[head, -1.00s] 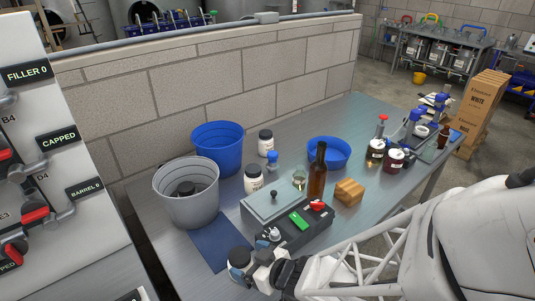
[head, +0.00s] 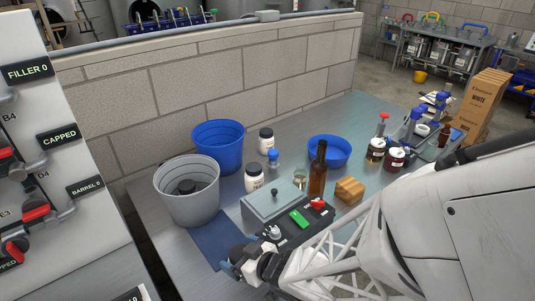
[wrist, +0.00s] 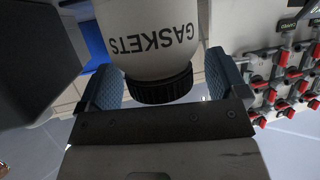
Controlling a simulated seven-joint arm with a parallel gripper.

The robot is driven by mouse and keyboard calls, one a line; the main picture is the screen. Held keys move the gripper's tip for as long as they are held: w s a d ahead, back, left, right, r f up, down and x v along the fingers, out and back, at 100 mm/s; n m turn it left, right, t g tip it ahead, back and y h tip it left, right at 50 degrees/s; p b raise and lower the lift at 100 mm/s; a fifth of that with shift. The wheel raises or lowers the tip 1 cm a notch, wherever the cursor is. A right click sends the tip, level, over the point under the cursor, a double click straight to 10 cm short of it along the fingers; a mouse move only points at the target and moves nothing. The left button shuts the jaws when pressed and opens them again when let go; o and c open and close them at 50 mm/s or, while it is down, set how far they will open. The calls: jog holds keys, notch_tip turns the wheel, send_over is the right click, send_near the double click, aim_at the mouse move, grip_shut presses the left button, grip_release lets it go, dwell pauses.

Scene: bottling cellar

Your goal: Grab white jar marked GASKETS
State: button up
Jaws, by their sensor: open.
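The white jar marked GASKETS (wrist: 150,42) fills the top middle of the wrist view, upside down in that picture, with a black ribbed lid. My gripper (wrist: 163,84) has its blue-grey fingers apart, one on each side of the jar near its lid. I cannot tell whether either finger touches it. In the head view my gripper (head: 236,263) is low in the middle, at the near end of the blue mat. A dark round lid shows there between the fingers; the jar's body is mostly hidden.
Two other white jars with dark lids (head: 254,178) (head: 266,140) stand farther back. A grey bucket (head: 186,205), a blue bucket (head: 218,160), a grey-topped device (head: 270,200), a brown bottle (head: 317,180) and a wooden block (head: 349,190) stand close by. A valve panel (head: 40,170) is at left.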

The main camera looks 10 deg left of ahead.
jog(key=c, duration=1)
jog(key=shift+c, duration=0.3)
jog(key=shift+r, duration=0.1)
jog(key=shift+c, duration=1)
jog(key=shift+r, duration=0.45)
jog(key=r, duration=0.2)
jog(key=shift+s+d+r, duration=0.2)
jog(key=shift+s+r, duration=0.05)
jog(key=shift+r, duration=0.1)
jog(key=s+d+r, duration=0.1)
jog(key=s+d, duration=0.8)
jog(key=s, duration=0.3)
jog(key=shift+r, duration=0.15)
jog(key=shift+s+d, duration=0.15)
